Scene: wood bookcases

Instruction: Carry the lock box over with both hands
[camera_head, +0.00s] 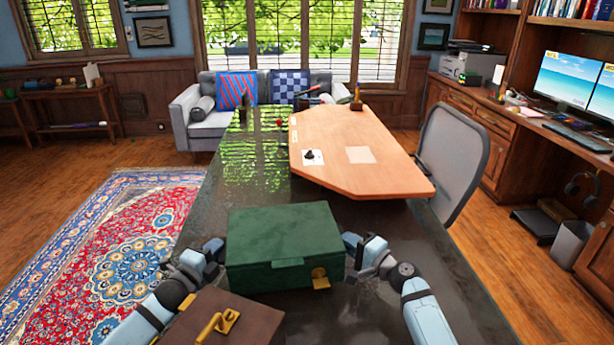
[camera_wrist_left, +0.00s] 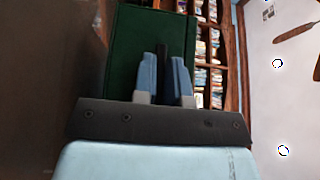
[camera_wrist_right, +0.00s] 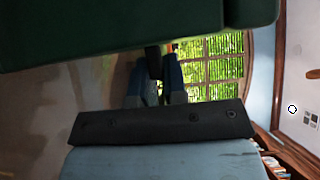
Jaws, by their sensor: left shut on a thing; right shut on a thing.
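The green lock box (camera_head: 285,240) has a brass clasp at its front right and is in the lower middle of the head view, over the dark glossy table (camera_head: 400,235). My left gripper (camera_head: 216,252) is at its left side, shut on a dark handle there; the left wrist view shows the fingers (camera_wrist_left: 166,75) against the green side. My right gripper (camera_head: 352,246) is at its right side, shut on a dark handle (camera_wrist_right: 153,62). The lid is closed. I cannot tell whether its bottom touches the table.
A brown case (camera_head: 240,325) with a brass handle is close in front, at the lower left. A light wooden desktop (camera_head: 385,165) with small items lies beyond the lock box. A grey chair (camera_head: 452,160) stands at the right. Bare dark tabletop lies between.

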